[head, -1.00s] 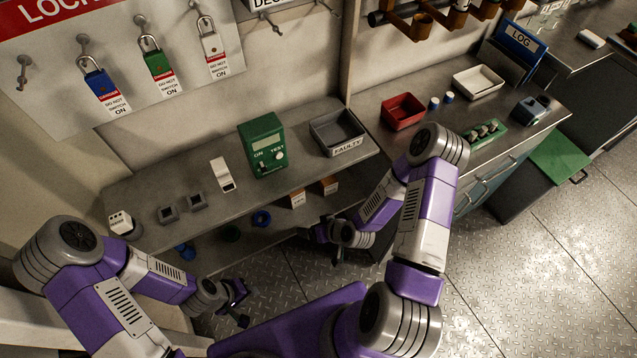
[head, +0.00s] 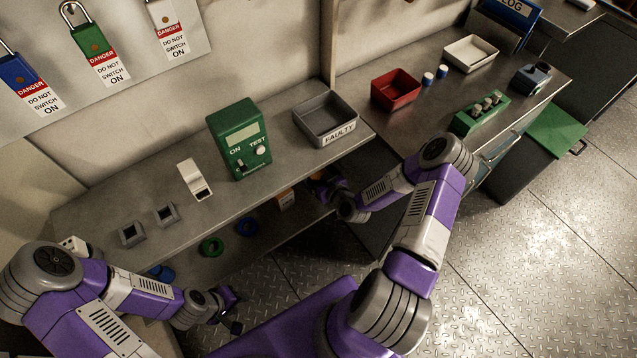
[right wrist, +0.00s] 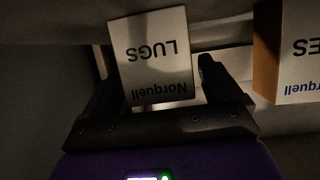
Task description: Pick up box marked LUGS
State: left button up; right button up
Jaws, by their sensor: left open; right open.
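The box marked LUGS (right wrist: 153,58) shows in the right wrist view as a pale box with upside-down lettering "LUGS" and "Norquell". It stands between the two dark fingers of my open right gripper (right wrist: 155,80), or just beyond them; contact cannot be told. In the head view my right gripper (head: 324,187) reaches in at the lower shelf under the bench and mostly hides this box. My left gripper (head: 230,309) is open and empty, low in front of the bench.
A second Norquell box, its label ending in "ES" (right wrist: 298,50), stands close beside in the right wrist view. The bench edge (head: 300,163) overhangs, carrying a grey FAULTY tray (head: 338,134) and a green tester (head: 232,155).

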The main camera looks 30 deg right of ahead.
jog(key=shift+w+f, duration=0.2)
jog(key=shift+w, duration=0.5)
jog(key=c, duration=1.2)
jog(key=shift+r, duration=0.1)
